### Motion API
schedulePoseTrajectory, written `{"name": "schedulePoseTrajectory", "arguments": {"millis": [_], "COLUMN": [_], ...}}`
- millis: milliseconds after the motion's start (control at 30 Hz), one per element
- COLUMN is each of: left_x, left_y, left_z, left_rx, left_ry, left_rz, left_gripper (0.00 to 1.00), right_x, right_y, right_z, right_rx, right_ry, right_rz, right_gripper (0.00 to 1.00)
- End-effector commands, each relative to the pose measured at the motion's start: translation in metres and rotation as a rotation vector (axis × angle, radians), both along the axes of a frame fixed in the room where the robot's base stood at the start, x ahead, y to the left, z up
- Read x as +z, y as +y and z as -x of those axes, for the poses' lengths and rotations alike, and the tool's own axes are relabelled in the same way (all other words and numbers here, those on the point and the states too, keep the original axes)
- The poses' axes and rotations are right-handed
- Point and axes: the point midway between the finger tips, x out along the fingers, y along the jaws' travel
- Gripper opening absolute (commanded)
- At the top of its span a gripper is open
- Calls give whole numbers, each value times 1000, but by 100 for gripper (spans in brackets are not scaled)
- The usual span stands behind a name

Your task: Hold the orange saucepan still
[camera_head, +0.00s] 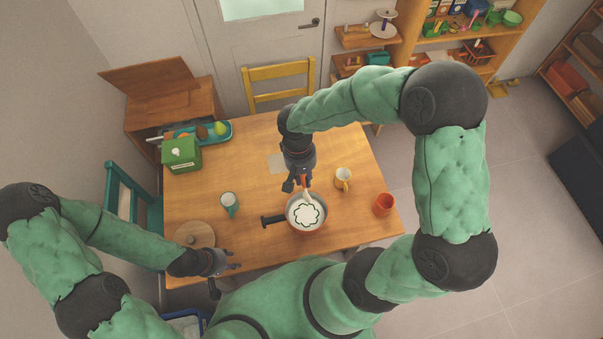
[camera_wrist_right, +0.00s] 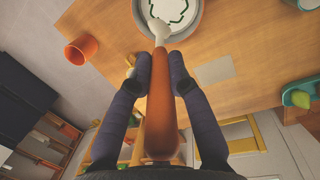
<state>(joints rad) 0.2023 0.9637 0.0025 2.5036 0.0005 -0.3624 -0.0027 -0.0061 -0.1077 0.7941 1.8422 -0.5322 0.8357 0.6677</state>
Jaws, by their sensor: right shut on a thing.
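The orange saucepan (camera_head: 322,225) stands on the wooden table near its front edge, its black handle (camera_head: 272,220) pointing left. Inside it shows a white surface with a wavy dark green outline; in the right wrist view the pan (camera_wrist_right: 200,14) is cut off by the top edge. My right gripper (camera_head: 300,186) is shut on the orange handle of a utensil (camera_wrist_right: 161,110), whose pale end reaches into the pan. My left gripper (camera_head: 228,276) is open and empty at the table's front edge, left of and below the pan handle, apart from it.
A green box (camera_head: 181,154) and a teal tray (camera_head: 216,136) are at the back left.

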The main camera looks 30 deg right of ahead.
Motion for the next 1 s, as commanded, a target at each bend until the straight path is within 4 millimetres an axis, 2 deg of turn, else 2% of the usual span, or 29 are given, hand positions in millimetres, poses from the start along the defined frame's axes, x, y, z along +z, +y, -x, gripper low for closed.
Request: {"name": "schedulePoseTrajectory", "arguments": {"millis": [533,733,1000], "left_x": [-41,-21,-15], "left_y": [0,0,0], "left_z": [0,-1,0], "left_rx": [0,0,0], "left_ry": [0,-1,0], "left_rz": [0,0,0], "left_gripper": [40,40,40], "right_x": [-55,-30,-21], "right_y": [0,0,0], "right_z": [0,-1,0], "right_rx": [1,1,1], "right_ry": [1,-1,0], "right_rz": [0,-1,0], "right_gripper": [0,0,0]}}
